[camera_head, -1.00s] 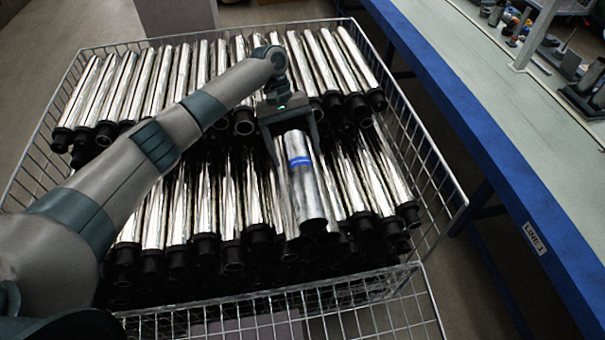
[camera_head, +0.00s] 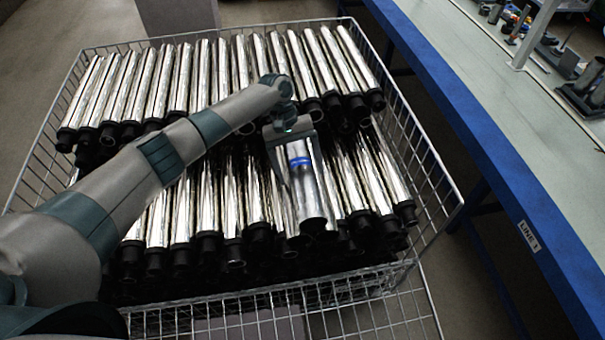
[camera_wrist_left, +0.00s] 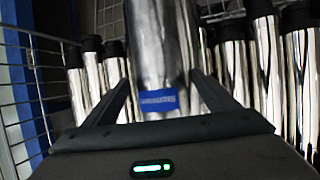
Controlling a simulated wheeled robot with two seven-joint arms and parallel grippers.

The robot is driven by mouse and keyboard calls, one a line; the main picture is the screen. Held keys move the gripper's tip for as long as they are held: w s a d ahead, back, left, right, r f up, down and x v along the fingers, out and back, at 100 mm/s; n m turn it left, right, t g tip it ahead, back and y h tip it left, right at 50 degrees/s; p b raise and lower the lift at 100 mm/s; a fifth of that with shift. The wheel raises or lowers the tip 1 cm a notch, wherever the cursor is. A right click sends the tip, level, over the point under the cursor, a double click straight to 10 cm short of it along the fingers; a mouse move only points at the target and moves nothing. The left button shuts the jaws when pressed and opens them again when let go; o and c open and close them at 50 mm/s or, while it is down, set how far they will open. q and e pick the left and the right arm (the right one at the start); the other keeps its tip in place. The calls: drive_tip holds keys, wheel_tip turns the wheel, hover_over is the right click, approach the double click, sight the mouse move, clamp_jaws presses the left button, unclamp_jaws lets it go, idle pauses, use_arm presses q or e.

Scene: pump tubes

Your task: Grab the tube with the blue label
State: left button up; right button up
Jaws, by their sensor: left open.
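The tube with the blue label (camera_head: 308,190) is a wide silver cylinder lying on top of the other tubes in the wire basket, its blue band near its upper end. My left gripper (camera_head: 293,165) is over the tube's upper end, with one finger at each side of it. In the left wrist view the tube (camera_wrist_left: 162,45) stands between the two open fingers of the left gripper (camera_wrist_left: 155,100), with the blue label close to the palm. I cannot tell whether the fingers touch it. My right gripper is not in view.
The wire basket (camera_head: 436,160) holds many shiny tubes with black ends, in two rows packed close around the labelled tube. A long workbench with a blue edge (camera_head: 470,135) runs along the right. Small parts and fixtures stand on it.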

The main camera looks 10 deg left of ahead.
sight(303, 168)
use_arm(q)
drive_tip(key=shift+f, duration=0.15)
idle(0.3)
drive_tip(key=c, duration=1.7)
drive_tip(key=shift+r, duration=0.2)
drive_tip(key=shift+r+b, duration=0.35)
drive_tip(key=shift+r, duration=0.2)
wheel_tip(303, 168, up, 2)
drive_tip(key=shift+w+r+b, duration=0.1)
drive_tip(key=shift+r+b, duration=0.05)
drive_tip(key=shift+b, duration=0.35)
drive_tip(key=s+d+r+b, duration=0.2)
drive_tip(key=s+d+r, duration=0.4)
drive_tip(key=d, duration=0.4)
drive_tip(key=shift+r, duration=0.7)
drive_tip(key=shift+d, duration=0.1)
